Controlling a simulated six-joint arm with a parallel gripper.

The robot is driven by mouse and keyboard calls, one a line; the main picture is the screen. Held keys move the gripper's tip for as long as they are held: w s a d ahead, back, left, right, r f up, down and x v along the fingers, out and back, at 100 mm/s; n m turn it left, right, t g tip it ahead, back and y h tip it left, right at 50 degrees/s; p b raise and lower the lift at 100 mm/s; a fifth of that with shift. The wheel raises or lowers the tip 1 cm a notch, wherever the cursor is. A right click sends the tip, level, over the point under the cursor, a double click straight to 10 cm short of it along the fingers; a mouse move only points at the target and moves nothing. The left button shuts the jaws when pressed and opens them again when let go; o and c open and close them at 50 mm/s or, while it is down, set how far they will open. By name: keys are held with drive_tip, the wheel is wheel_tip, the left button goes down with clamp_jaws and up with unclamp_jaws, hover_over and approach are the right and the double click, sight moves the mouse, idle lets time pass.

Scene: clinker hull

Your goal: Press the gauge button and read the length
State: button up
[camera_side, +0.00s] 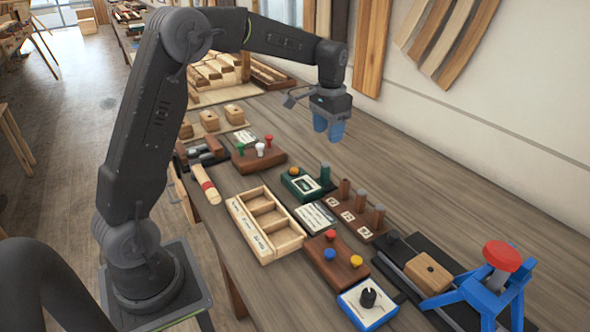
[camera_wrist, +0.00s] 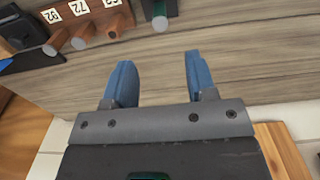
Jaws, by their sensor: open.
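A dark green box (camera_side: 309,193) with a pale panel and an orange button (camera_side: 293,171) stands mid-bench in the side view. I take it for the gauge; any reading is too small to make out. A green cylinder (camera_side: 325,174) stands at its right end, and a green cylinder end (camera_wrist: 160,22) shows at the top of the wrist view. My gripper (camera_side: 328,130) is above the bench, up and to the right of the green box. Its two blue fingers (camera_wrist: 158,72) are apart with nothing between them.
A peg stand (camera_side: 368,236) with number labels is right of the green box. Nearer are a box with coloured buttons (camera_side: 325,268), a knob box (camera_side: 350,312) and a blue stand (camera_side: 475,295) with a red top. A compartment tray (camera_side: 243,231) is left. Bare bench lies below my gripper.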

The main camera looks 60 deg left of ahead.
clamp_jaws()
idle(0.4)
idle(1.3)
